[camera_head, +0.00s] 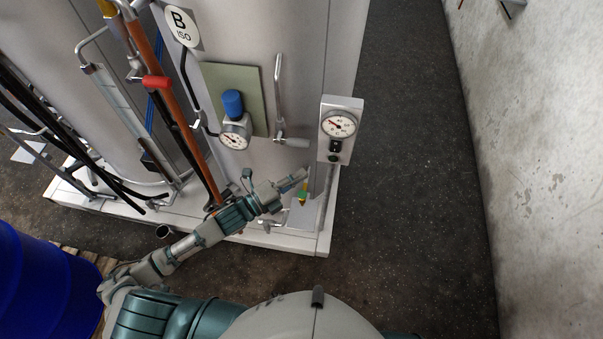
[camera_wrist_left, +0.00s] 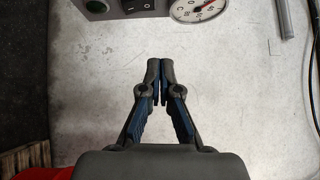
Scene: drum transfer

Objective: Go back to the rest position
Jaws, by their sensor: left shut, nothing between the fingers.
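My left arm comes in from the lower left in the head view. Its gripper (camera_head: 299,176) is in front of the lower right part of the grey tank unit (camera_head: 300,40), below the gauge box (camera_head: 341,108). In the left wrist view the two dark fingers with blue pads (camera_wrist_left: 160,75) are closed together at the tips, with nothing between them. Ahead of them, at the top of that view, are a gauge (camera_wrist_left: 198,8) and a dark switch (camera_wrist_left: 135,5). My right gripper does not show in either view.
A blue drum (camera_head: 45,285) stands on a wooden pallet (camera_head: 85,262) at the lower left. Pipes, a red-handled valve (camera_head: 155,82) and a blue-knobbed regulator (camera_head: 233,104) are on the unit. Dark floor (camera_head: 415,180) lies open between the unit and the pale wall (camera_head: 550,150).

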